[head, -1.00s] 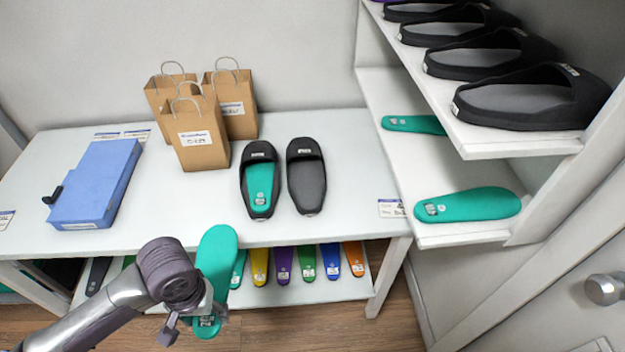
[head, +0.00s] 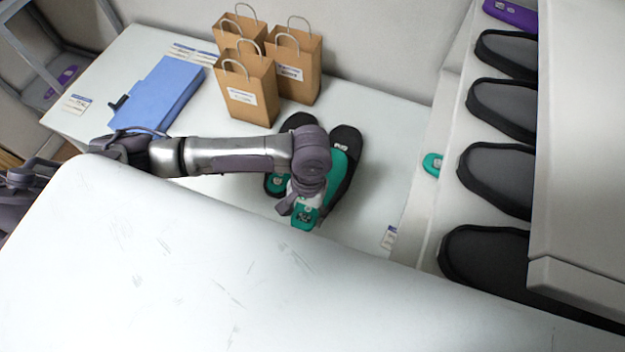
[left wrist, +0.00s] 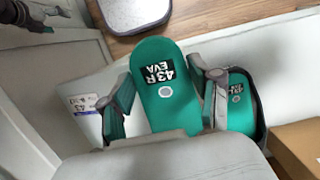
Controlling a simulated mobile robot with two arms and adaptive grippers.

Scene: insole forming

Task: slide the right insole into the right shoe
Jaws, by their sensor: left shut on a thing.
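My left gripper (head: 303,203) is shut on the teal right insole (head: 341,165), which also shows in the left wrist view (left wrist: 166,98) with a "43R EVA" label. The fingers grip its two sides near the heel. The insole's front part lies over the black right shoe (head: 350,140); its heel end sticks out toward the table's front. I cannot tell how deep the toe is in the shoe. The black left shoe (head: 297,121) stands beside it with a teal insole inside, also visible in the left wrist view (left wrist: 240,106). My arm partly hides both shoes.
Three paper bags (head: 247,98) and a blue box (head: 160,95) stand on the white table (head: 402,120). A shelf with black shoes (head: 497,180) rises at the right. A large pale surface (head: 200,270) fills the foreground and hides the table's front edge.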

